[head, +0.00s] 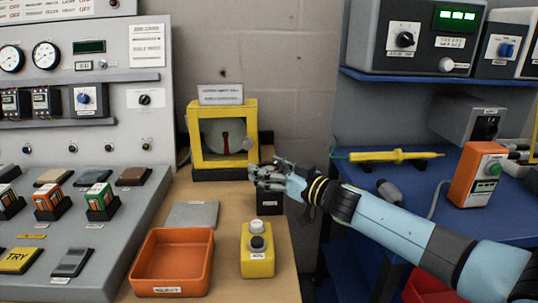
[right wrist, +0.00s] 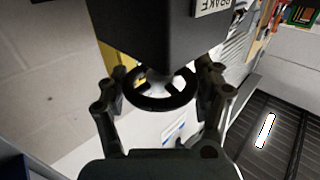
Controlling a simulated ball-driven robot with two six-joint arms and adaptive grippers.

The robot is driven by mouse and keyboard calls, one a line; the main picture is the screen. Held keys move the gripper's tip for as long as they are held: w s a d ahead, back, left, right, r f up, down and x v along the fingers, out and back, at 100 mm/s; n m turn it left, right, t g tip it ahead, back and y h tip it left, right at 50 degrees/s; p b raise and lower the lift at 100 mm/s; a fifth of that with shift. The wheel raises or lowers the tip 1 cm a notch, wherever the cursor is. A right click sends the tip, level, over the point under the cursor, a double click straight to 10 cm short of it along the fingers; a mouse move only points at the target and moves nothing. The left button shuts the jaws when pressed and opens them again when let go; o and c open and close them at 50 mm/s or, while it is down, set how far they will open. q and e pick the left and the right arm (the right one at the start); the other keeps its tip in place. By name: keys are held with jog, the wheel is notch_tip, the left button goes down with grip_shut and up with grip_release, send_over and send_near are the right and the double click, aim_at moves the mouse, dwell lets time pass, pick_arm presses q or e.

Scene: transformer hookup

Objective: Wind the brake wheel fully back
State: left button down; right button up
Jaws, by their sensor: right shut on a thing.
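The brake wheel (right wrist: 160,105), a small black spoked ring, shows in the right wrist view below a dark box (right wrist: 160,35) with a partly visible "BRAKE" label. My right gripper (right wrist: 162,86) has a finger at each side of the wheel and is shut on its rim. In the head view my right gripper (head: 266,178) is at a small black box (head: 270,206) on the wooden bench; the wheel itself is hidden or too small to make out there. My left gripper is not in view.
A yellow framed window box (head: 194,140) stands behind the gripper. An orange tray (head: 140,262), a grey plate (head: 193,215) and a yellow button box (head: 258,262) lie in front. A control panel is at the left, a blue shelf unit (head: 375,218) at the right.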

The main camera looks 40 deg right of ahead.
jog(key=shift+r+n+y+p, duration=0.3)
jog(key=shift+n+y, duration=0.2)
jog(key=shift+y, duration=0.3)
jog(key=shift+w+d+f+n+g+y, duration=0.1)
jog(key=shift+f+n+g+y, duration=0.1)
jog(key=shift+n+g+y, duration=0.3)
jog(key=shift+f+n+g+y, duration=0.15)
jog(key=shift+n+g+y, duration=0.2)
jog(key=shift+y, duration=0.45)
jog(key=n+g+y+b, duration=0.1)
jog(key=n+y+b, duration=0.1)
jog(key=shift+f+g+y+b, duration=0.15)
jog(key=shift+g+y+b, duration=0.15)
jog(key=shift+g+y, duration=0.1)
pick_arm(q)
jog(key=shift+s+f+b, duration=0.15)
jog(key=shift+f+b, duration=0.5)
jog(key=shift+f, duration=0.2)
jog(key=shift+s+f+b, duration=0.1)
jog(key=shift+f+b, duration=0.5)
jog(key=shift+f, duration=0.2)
pick_arm(e)
jog(key=shift+n+g+y, duration=0.95)
jog(key=shift+n+y, duration=0.1)
jog(key=shift+y, duration=0.05)
jog(key=o, duration=1.2)
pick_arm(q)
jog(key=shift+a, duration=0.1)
pick_arm(e)
jog(key=shift+r, duration=0.25)
